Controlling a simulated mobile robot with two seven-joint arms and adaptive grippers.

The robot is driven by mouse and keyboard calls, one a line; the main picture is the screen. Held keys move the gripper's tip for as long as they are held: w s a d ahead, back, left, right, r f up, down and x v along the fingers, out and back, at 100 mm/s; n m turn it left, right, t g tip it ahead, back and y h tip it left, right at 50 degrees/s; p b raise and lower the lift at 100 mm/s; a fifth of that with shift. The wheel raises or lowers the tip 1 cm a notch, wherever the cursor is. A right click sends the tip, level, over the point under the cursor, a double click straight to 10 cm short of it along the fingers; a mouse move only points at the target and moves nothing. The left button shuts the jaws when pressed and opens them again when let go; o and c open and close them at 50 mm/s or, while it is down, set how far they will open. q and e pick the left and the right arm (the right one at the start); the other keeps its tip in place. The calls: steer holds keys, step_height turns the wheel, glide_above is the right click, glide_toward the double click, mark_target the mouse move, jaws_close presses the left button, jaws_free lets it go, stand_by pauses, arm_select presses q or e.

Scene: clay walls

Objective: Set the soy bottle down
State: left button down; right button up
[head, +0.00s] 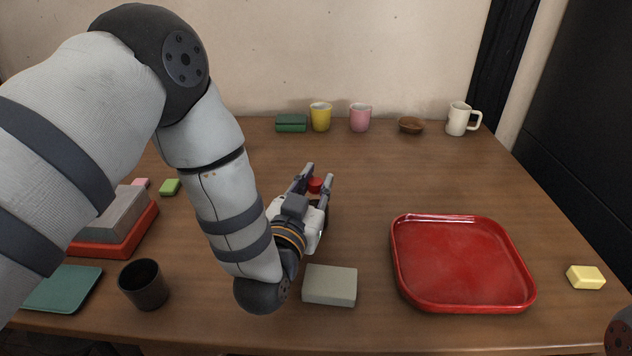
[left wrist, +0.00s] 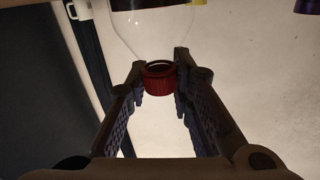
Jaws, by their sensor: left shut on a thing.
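The soy bottle shows in the head view only as a red cap (head: 315,185) between the fingers of my left gripper (head: 318,174). In the left wrist view the bottle (left wrist: 152,35) is clear, with a red cap and dark liquid, and appears upside down in the picture. My left gripper (left wrist: 160,72) is shut on it near the neck and cap. In the head view the gripper hides most of the bottle's body. I cannot tell whether its base touches the table (head: 370,195). My right gripper is not in view.
A red tray (head: 462,308) lies to the right, empty. A grey block (head: 330,285) sits just in front of the gripper. A dark cup (head: 144,285) stands front left. A yellow cup (head: 320,117), pink cup (head: 360,118) and white mug (head: 459,119) stand at the back. The table's middle is clear.

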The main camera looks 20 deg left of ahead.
arm_select(q)
steer(key=c, duration=1.4)
jaws_free()
steer(key=shift+s+r, duration=0.15)
steer(key=shift+s, duration=0.15)
steer(key=s+p, duration=0.4)
steer(key=s, duration=0.7)
steer(key=shift+s, duration=0.2)
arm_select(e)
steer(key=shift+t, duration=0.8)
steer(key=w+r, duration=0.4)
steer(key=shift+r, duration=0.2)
